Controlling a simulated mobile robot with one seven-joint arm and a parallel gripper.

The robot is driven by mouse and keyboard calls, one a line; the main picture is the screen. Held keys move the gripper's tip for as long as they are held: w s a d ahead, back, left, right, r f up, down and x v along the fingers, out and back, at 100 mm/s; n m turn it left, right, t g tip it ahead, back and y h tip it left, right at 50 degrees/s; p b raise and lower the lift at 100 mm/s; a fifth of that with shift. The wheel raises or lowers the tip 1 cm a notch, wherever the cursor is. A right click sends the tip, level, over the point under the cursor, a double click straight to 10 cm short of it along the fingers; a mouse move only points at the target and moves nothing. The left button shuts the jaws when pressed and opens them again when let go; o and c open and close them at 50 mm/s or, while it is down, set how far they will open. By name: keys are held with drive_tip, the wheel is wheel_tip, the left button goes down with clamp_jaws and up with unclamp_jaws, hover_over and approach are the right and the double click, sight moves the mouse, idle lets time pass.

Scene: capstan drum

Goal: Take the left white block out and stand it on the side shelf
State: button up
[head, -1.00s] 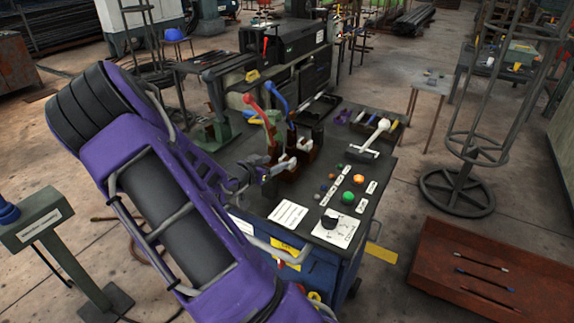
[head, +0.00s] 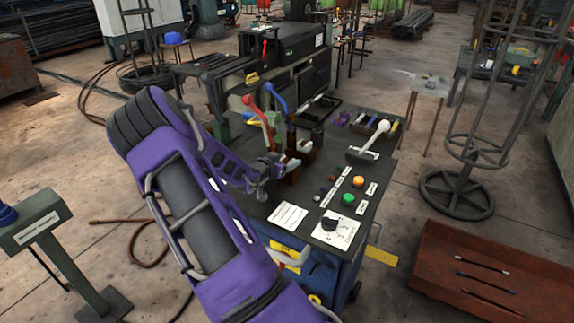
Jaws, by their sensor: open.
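My gripper (head: 275,166) is open at the left edge of the control console (head: 290,239), close beside the levers. The left white block (head: 292,164) shows small in a brown holder just right of my gripper's fingers, below the red lever (head: 262,119). I cannot tell whether the fingers touch it. A second white block (head: 304,146) sits behind and to the right, below the blue lever (head: 280,97). I cannot tell for sure which surface is the side shelf; a small light-topped table (head: 428,86) stands behind the console at right.
A white-handled lever (head: 370,143), green button (head: 348,200) and orange button (head: 358,181) stand on the console. A rusty red tray (head: 475,287) with thin rods lies at lower right. A wire cage stand (head: 457,190) is at right, a grey-green pedestal (head: 42,222) at left.

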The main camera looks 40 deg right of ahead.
clamp_jaws()
drive_tip(key=shift+r, duration=0.1)
wheel_tip(320, 180, up, 18)
drive_tip(key=p, duration=0.4)
idle(0.4)
